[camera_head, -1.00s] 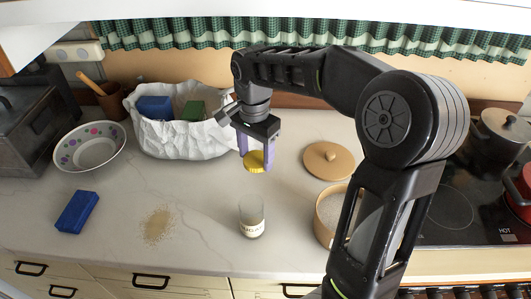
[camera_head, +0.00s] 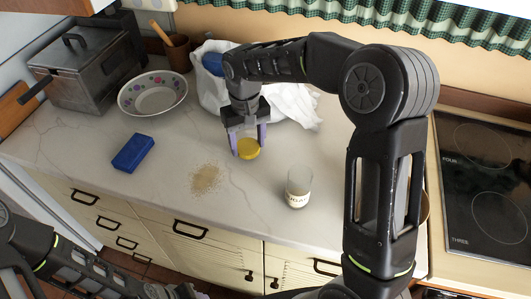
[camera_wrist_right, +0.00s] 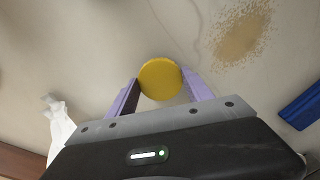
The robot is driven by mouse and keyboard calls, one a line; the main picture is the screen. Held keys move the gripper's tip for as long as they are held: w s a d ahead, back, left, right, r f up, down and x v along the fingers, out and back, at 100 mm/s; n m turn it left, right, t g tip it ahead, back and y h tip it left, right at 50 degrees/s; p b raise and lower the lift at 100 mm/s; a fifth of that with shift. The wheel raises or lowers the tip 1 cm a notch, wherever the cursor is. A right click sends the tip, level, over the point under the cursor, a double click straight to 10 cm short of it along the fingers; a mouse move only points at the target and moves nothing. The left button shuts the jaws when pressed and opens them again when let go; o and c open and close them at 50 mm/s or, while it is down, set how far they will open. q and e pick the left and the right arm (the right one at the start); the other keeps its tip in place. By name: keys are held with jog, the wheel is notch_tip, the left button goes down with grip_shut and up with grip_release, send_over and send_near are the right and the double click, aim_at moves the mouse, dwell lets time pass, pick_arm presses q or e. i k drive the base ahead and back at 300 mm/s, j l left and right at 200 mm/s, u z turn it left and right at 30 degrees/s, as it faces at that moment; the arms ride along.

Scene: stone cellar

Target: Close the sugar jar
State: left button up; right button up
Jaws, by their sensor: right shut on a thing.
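The sugar jar (camera_head: 299,187) is a small clear glass with a "SUGAR" label. It stands upright on the counter, its top uncovered. My right gripper (camera_head: 248,139) is shut on a round yellow lid (camera_head: 248,150), behind and to the left of the jar in the head view. The lid also shows between the purple fingers in the right wrist view (camera_wrist_right: 160,79). I cannot tell its exact height over the counter. The jar does not show in the wrist view. My left arm shows at the lower left of the head view; its gripper (camera_head: 190,291) is partly cut off and unclear.
Spilled brown grains (camera_head: 207,179) lie left of the jar. A blue block (camera_head: 133,153), a dotted bowl (camera_head: 152,93) and a metal box (camera_head: 85,75) are farther left. A white crumpled bag (camera_head: 292,103) is behind my gripper. The stove (camera_head: 487,180) is at right.

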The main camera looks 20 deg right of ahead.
aim_at(300, 177)
jog(key=k+j, duration=0.15)
jog(key=j, duration=0.25)
jog(key=k+j, duration=0.15)
jog(key=j, duration=0.25)
jog(key=k+j, duration=0.15)
jog(key=j, duration=0.25)
jog(key=k+j+z, duration=0.1)
jog(key=j, duration=0.3)
jog(key=k+j, duration=0.15)
jog(key=j, duration=0.25)
jog(key=z, duration=2.5)
